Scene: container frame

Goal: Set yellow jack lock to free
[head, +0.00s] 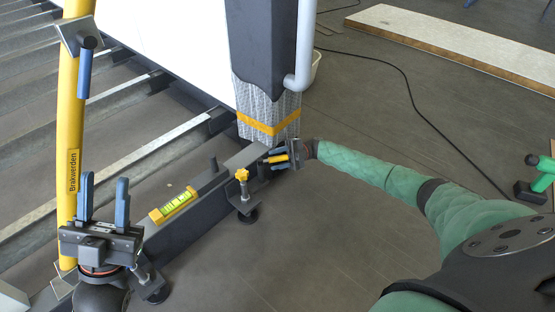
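A yellow lever (277,158), perhaps the jack lock, shows near the foot of the dark corner post. My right gripper (274,158) reaches in from the right at this lever. Its two blue fingers stand apart, one on each side of the yellow piece; I cannot tell whether they touch it. A jack foot with a yellow knob (242,174) stands just left of it on the dark beam. A yellow tube (72,130) labelled "Brakwerden" rises at the left. My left gripper (104,188) points up beside it, open and empty, with its blue fingers apart.
A yellow spirit level (173,204) lies on the dark beam (195,215). The post (265,60) has wrapping and an orange band. Grey rails (85,95) lie at the left. A cable (410,95) and a pale plank (460,40) are on the floor; the front middle floor is clear.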

